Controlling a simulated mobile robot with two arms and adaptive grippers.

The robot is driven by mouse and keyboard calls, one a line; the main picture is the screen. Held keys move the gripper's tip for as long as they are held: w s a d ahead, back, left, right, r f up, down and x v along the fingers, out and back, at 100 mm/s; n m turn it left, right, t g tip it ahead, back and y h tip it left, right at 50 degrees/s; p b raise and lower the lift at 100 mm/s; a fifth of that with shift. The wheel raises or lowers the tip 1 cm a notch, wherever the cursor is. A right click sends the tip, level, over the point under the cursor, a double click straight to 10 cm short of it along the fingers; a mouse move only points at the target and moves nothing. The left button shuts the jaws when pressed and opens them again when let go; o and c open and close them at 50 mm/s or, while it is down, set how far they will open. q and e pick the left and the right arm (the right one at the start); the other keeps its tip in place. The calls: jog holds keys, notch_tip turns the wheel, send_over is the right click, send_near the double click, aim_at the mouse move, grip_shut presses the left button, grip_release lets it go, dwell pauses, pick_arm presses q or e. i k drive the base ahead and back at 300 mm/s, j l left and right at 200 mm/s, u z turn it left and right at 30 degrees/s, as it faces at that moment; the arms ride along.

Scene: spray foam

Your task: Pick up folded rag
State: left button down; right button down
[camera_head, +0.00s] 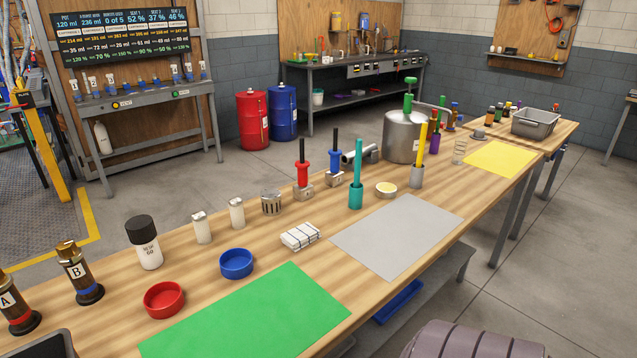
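The folded rag (300,236) is a small white bundle with dark stripes. It lies flat on the wooden workbench (330,212), between the green mat (255,315) and the grey mat (397,237). Its top and near side are unobstructed, and nothing rests on it. Neither of my grippers shows in the head view.
A blue dish (236,264) and a red dish (164,299) sit left of the rag. Behind it stand a slotted metal cup (271,204), a red-handled tool (303,170) and a blue-handled tool (335,160). A teal holder (355,195) stands to its right.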

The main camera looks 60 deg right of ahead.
aim_at(297, 239)
jog(key=z, duration=1.65)
jog(key=u, duration=2.4)
jog(key=z, duration=2.4)
jog(key=i+l+u, duration=0.15)
jog(key=l+u, duration=0.15)
jog(key=i+l+u, duration=0.15)
jog(key=l+u, duration=0.2)
jog(key=i+l+u, duration=0.1)
jog(key=l+u, duration=0.55)
